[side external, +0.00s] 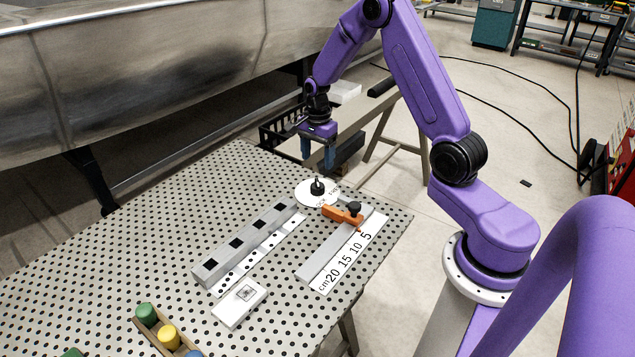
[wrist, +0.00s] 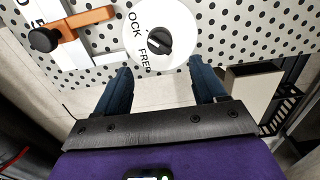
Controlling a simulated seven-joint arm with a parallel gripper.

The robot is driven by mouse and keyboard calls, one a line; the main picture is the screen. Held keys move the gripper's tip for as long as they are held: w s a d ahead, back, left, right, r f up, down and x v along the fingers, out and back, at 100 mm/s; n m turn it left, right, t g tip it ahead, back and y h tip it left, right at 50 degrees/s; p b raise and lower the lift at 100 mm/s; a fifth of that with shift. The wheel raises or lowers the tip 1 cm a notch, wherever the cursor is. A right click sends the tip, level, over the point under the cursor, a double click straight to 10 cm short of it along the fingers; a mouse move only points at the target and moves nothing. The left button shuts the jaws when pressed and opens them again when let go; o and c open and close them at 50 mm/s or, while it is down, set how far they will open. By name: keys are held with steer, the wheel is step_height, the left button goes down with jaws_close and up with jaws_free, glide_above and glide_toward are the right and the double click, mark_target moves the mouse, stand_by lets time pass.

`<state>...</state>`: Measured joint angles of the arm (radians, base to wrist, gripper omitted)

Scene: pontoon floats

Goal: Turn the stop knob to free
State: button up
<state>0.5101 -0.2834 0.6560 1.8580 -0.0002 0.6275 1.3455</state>
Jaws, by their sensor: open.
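The stop knob (side external: 317,187) is a black knob upright on a round white dial (side external: 302,197) near the far corner of the perforated table. In the wrist view, the knob (wrist: 159,42) sits on the dial (wrist: 178,20), whose lettering reads "OCK" and "FREE", partly cut off or covered. I cannot tell surely which word the knob's pale mark points to. My gripper (side external: 317,156) hangs above and behind the dial, pointing down. In the wrist view, my gripper (wrist: 163,82) has its two blue fingers wide apart and empty, clear of the knob.
An orange stop (side external: 341,215) with its own black knob (side external: 353,208) sits on a grey rail beside a centimetre scale (side external: 350,253). A grey bar with black squares (side external: 245,240), a white block (side external: 239,305) and a tray of coloured pegs (side external: 165,337) lie nearer.

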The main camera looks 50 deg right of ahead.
mark_target(318, 182)
step_height(318, 182, down, 9)
steer(key=shift+f, duration=0.2)
stand_by(0.3)
steer(key=c, duration=1)
